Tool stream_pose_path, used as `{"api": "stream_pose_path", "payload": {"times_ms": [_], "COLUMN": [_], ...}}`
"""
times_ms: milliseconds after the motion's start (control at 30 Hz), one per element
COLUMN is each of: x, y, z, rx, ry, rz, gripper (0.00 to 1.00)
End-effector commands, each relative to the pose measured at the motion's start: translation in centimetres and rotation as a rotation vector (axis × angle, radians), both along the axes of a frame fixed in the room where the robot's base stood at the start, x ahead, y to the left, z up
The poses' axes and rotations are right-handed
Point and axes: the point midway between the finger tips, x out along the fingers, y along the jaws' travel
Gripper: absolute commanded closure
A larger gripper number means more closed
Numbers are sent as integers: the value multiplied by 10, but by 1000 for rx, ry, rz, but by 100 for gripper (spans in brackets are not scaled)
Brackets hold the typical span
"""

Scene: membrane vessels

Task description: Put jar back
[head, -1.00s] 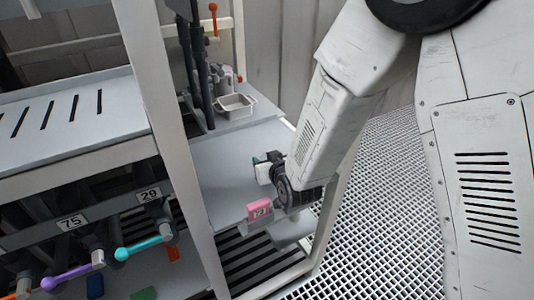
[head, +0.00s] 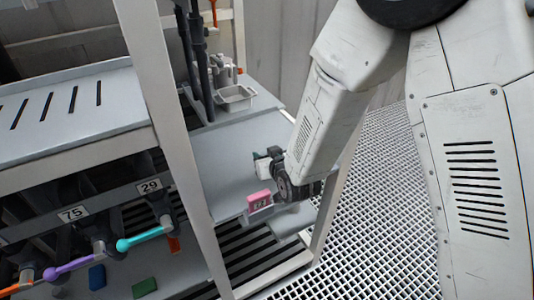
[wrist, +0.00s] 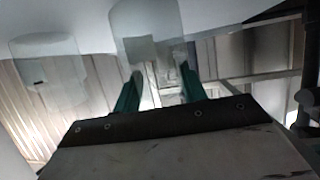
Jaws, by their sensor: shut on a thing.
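In the wrist view, a clear, see-through jar (wrist: 146,32) is between the teal fingers of my gripper (wrist: 161,78), which is shut on it. A second clear vessel (wrist: 47,75) shows to the left, apart from my fingers. In the head view my gripper (head: 266,164) is low over the grey shelf top (head: 222,150), near its right side. My wrist and arm hide most of the gripper there, and I cannot make out the held jar. Whether the jar touches a surface is unclear.
A pink block with a number label (head: 259,201) sits at the shelf's front edge, close to my wrist. A small pale tray (head: 236,97) stands farther back. A frame post (head: 165,120) rises left of the shelf top. Levers with coloured handles (head: 140,240) are lower left.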

Motion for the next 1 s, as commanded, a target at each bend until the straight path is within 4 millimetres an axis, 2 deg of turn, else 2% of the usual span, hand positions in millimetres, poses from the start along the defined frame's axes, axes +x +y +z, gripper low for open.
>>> {"api": "stream_pose_path", "payload": {"times_ms": [200, 233, 300, 667, 1000], "x": [0, 0, 0, -5, -51], "y": [0, 0, 0, -2, -23], "z": [-5, -4, -4, -2, 19], "rx": [0, 0, 0, 0, 1], "ry": [0, 0, 0, 0, -1], "rz": [0, 0, 0, 0, 1], "gripper": [85, 50, 33, 33, 33]}}
